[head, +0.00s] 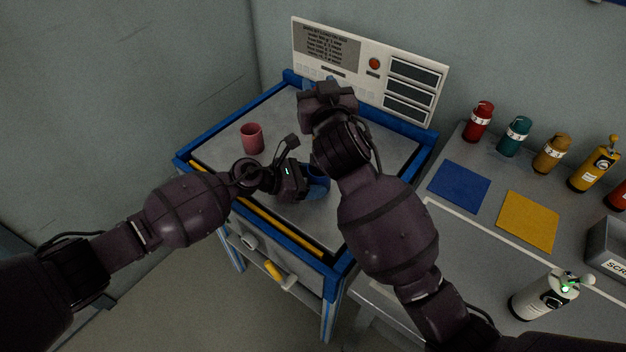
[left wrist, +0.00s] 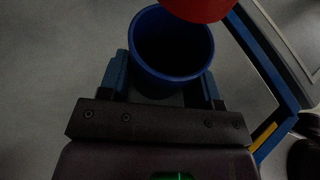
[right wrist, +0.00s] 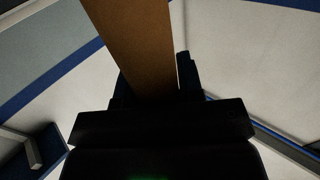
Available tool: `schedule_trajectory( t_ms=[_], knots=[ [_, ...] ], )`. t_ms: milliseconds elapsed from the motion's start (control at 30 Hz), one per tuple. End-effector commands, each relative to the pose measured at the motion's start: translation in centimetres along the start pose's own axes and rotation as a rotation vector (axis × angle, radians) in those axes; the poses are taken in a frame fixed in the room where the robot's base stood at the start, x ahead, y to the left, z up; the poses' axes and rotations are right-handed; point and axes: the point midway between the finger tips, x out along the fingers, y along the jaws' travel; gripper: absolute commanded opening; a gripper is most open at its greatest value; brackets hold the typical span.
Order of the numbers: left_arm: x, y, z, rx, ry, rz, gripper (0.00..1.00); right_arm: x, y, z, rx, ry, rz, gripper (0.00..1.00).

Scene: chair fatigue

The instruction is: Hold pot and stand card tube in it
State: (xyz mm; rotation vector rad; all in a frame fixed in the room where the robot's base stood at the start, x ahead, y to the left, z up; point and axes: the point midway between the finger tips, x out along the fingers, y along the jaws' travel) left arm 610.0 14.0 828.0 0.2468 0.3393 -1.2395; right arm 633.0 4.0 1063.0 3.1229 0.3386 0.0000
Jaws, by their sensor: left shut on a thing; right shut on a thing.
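The blue pot (left wrist: 150,72) is upright with its open mouth showing in the left wrist view. In the head view the pot (head: 319,184) is partly hidden by my left gripper (head: 304,180), which is shut on it near the table's front edge. My right gripper (head: 318,88) is farther back, above the table, and is shut on the brown card tube (right wrist: 138,45). The tube is hidden behind my right arm in the head view. A red rounded thing (left wrist: 200,8) overlaps the pot's rim in the left wrist view; I cannot tell if it is the tube's end.
A pinkish-red cup (head: 251,138) stands on the blue-edged table (head: 219,147), left of my grippers. A panel (head: 370,70) stands along the back. The right bench holds a blue mat (head: 459,187), a yellow mat (head: 528,221) and several bottles. The table's back left is clear.

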Motion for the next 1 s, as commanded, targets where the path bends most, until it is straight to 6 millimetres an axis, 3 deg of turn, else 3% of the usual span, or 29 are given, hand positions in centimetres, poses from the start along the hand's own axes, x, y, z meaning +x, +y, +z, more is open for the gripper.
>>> schedule_trajectory(
  t_ms=[1000],
  knots=[
    [0.0,0.0,-0.1,0.000,0.001,0.000,0.34,0.0,0.0,5.7,0.001,0.000,0.000,0.00]
  ],
)
